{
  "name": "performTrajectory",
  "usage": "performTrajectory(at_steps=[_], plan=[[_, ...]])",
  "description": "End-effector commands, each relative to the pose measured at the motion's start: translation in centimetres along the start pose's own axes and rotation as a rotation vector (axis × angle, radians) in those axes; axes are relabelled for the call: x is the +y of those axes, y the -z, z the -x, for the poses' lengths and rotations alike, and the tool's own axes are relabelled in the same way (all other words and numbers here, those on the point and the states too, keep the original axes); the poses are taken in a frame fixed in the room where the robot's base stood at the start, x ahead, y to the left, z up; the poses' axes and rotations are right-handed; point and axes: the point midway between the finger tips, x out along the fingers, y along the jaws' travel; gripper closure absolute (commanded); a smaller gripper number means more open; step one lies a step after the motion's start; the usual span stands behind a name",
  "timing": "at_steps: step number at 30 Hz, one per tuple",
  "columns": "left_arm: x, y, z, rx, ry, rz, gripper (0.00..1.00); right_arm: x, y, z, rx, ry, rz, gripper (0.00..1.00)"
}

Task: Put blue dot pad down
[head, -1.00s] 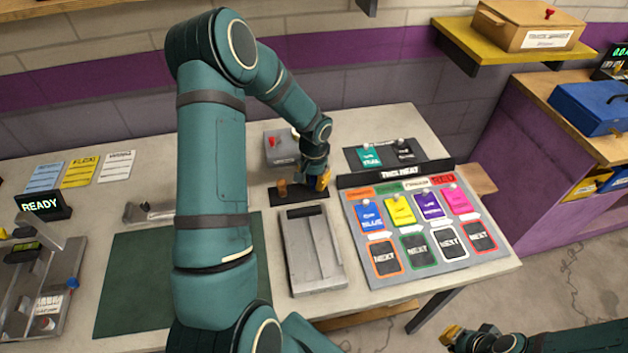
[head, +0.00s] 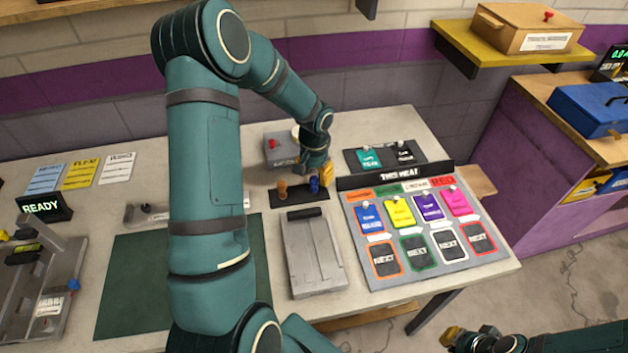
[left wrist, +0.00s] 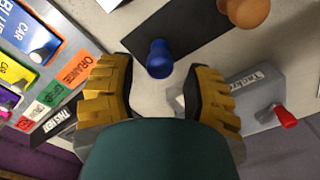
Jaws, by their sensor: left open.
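The blue dot pad (head: 314,185) stands on a black strip (head: 301,198) at the back middle of the table. In the left wrist view the blue pad (left wrist: 160,58) shows its round top and knob, on the strip's edge, between and beyond my fingertips. My left gripper (left wrist: 158,72) is open, with clear gaps on both sides of the pad. In the head view my left gripper (head: 318,163) hangs just above and behind the pad, its fingers mostly hidden. My right gripper (head: 452,338) shows only in part at the bottom edge, away from the table.
A brown-orange pad (head: 282,189) stands left of the blue one on the strip. A grey box with a red knob (head: 281,148) is behind. A grey slotted block (head: 314,255) lies in front, and the card board (head: 425,235) is to the right.

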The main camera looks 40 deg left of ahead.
Motion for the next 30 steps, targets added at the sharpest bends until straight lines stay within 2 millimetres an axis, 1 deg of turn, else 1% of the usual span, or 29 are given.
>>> performTrajectory(at_steps=[1,6,9,12,15,18,30], plan=[[0.0,0.1,1.4,0.004,0.001,0.000,0.50,-0.1,0.0,0.2,0.000,0.000,0.000,1.00],[0.0,0.1,4.8,0.004,0.001,-0.001,0.50,-0.2,0.1,0.5,0.000,0.001,0.000,1.00],[0.0,0.0,6.4,0.003,0.000,0.001,0.50,-0.2,0.1,0.7,0.000,0.002,0.000,1.00],[0.0,0.1,7.5,0.002,0.001,0.000,0.50,-0.2,0.1,0.8,0.000,0.002,0.000,1.00],[0.0,0.0,8.2,0.001,0.000,0.000,0.50,-0.3,0.1,0.8,0.000,0.002,0.000,1.00],[0.0,0.0,8.5,0.001,-0.001,0.000,0.50,-0.3,0.1,0.8,0.000,0.002,0.000,1.00],[0.0,0.0,8.5,0.000,-0.001,0.000,0.50,-0.3,0.1,0.8,0.000,0.002,0.000,1.00]])
